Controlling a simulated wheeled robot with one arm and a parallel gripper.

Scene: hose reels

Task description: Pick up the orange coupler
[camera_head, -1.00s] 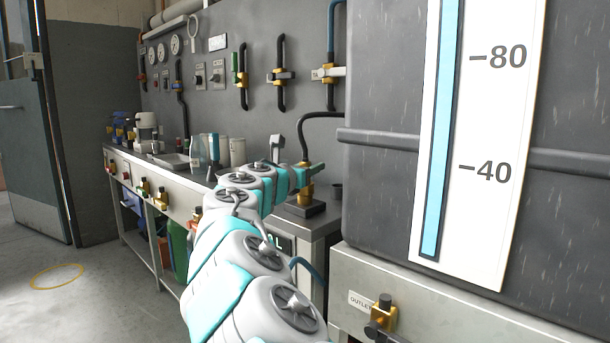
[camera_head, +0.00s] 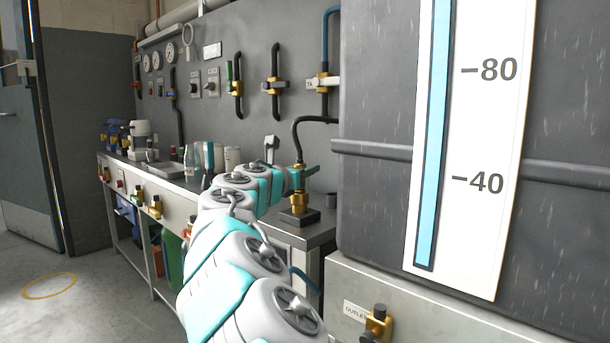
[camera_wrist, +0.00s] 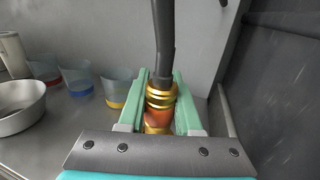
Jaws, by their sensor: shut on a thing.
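The orange coupler (camera_wrist: 158,117) stands upright between the green fingers of my gripper (camera_wrist: 162,92) in the wrist view, with gold rings above and below its orange band. A black hose (camera_wrist: 164,40) runs up from its top. In the head view my gripper (camera_head: 303,177) is shut around the upper part of this fitting. The gold lower part of the coupler (camera_head: 298,202) shows below the fingers, above a dark base block (camera_head: 299,217) on the bench end. My fingers hide part of its sides.
Cups with coloured bands (camera_wrist: 117,90) and a metal bowl (camera_wrist: 20,105) stand left of the fingers. A large grey tank (camera_head: 375,90) rises close on the right. The panel wall (camera_head: 225,120) with pipes and valves is behind the bench (camera_head: 320,232).

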